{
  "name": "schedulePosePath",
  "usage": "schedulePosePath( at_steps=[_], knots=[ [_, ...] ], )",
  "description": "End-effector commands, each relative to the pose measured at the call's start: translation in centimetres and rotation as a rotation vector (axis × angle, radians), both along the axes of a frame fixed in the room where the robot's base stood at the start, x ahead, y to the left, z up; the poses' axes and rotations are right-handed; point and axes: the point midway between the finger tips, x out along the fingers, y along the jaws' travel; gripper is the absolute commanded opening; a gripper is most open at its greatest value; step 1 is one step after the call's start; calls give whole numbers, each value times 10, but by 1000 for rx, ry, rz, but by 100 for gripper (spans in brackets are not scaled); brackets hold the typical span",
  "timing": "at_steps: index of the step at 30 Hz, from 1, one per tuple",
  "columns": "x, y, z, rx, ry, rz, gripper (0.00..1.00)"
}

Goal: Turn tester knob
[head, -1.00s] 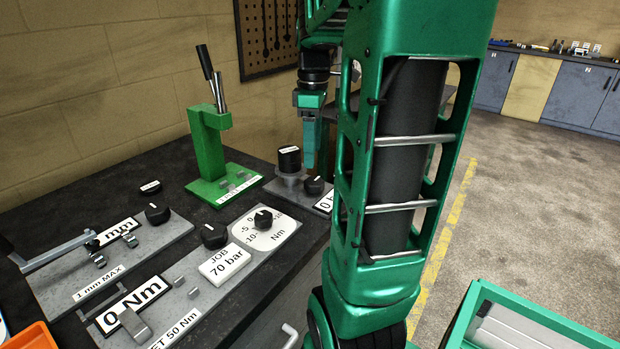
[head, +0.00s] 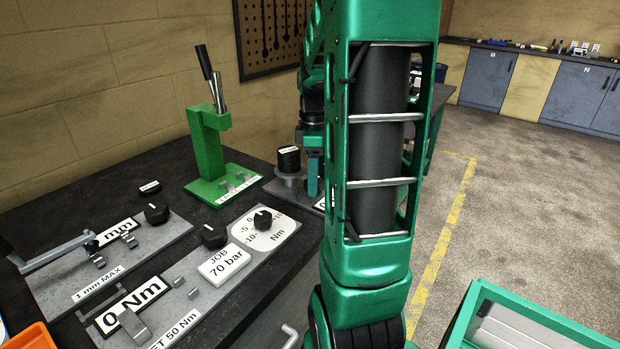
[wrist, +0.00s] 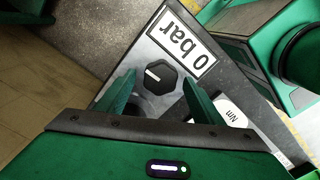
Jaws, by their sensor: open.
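The tester knob (wrist: 158,77) is black and many-sided with a white pointer line, on a grey plate beside a "0 bar" display (wrist: 182,48) in the wrist view. My gripper (wrist: 158,82) is open, with one green finger on each side of the knob in the picture. The knob shows free between them, and I cannot tell how far the fingertips are above it. In the head view my gripper (head: 313,175) is low over the tester, beside a black-capped cylinder (head: 289,160). My arm hides the knob and most of the display there.
A green lever press (head: 208,150) stands behind on the dark bench. Other black knobs (head: 214,236) and a "70 bar" job card (head: 224,264) are on the nearer plate. A green-rimmed box (head: 480,300) is at the lower right. The floor to the right is clear.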

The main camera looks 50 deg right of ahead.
Motion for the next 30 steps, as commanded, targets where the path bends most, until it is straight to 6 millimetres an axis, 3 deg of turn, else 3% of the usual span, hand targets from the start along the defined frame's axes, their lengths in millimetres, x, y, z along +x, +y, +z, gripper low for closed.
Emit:
schedulePosePath(
  at_steps=[10,15,16,30],
  knots=[
    [0,0,-4,-1,-1,0,61],
    [0,0,-4,-2,-1,0,23],
    [0,0,-4,-2,-1,0,20],
    [0,-1,-3,-2,-3,-101,20]
  ],
)
